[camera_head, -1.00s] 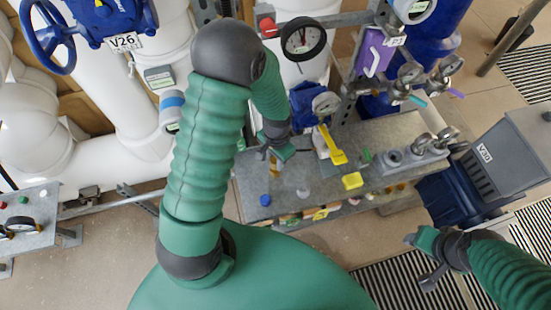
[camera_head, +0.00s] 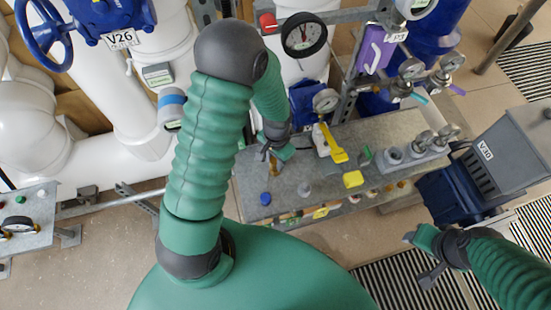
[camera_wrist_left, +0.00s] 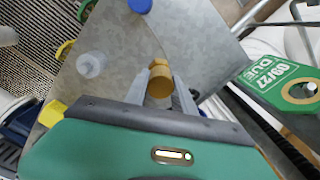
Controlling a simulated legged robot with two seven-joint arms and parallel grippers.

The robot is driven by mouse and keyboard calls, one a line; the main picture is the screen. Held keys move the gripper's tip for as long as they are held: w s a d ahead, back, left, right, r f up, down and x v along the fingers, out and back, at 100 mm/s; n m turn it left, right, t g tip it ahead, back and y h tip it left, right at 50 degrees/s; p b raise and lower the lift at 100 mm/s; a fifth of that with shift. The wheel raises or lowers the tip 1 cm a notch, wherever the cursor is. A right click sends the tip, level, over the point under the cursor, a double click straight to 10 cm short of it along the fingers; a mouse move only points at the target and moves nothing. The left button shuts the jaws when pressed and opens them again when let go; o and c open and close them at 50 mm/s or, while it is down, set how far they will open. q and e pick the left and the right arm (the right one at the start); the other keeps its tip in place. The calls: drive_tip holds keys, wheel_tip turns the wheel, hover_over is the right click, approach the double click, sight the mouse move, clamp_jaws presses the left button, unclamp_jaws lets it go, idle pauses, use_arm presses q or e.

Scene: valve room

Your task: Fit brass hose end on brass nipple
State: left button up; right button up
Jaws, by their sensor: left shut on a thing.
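My left gripper (camera_head: 270,158) is low over the left part of the grey bench top (camera_head: 243,180). In the left wrist view, its fingers (camera_wrist_left: 161,88) are shut on a short brass piece (camera_wrist_left: 159,76), seen nearly end-on, which I take for the brass hose end. I cannot pick out the brass nipple, and what lies under the held piece is hidden. I cannot tell whether the piece touches anything below it. My right gripper (camera_head: 418,259) is open and empty, low at the right, away from the bench.
A blue knob (camera_head: 265,198) and a grey knob (camera_head: 304,189) stand near the bench's front edge. A green tag (camera_wrist_left: 285,86) is close on the right in the wrist view.

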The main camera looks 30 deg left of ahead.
use_arm(q)
drive_tip(key=shift+f, duration=0.15)
drive_tip(key=o, duration=1.2)
wheel_tip(320, 180, up, 17)
drive_tip(key=s+d+f+n+t+b, duration=0.1)
drive_tip(key=s+d+f, duration=0.1)
drive_tip(key=s+d+f+n+t+b, duration=0.1)
drive_tip(key=s+d+f+b, duration=0.1)
drive_tip(key=s+d+f, duration=0.1)
drive_tip(key=shift+s+d+f+t, duration=0.2)
drive_tip(key=shift+d+t, duration=0.1)
drive_tip(key=shift+t, duration=0.1)
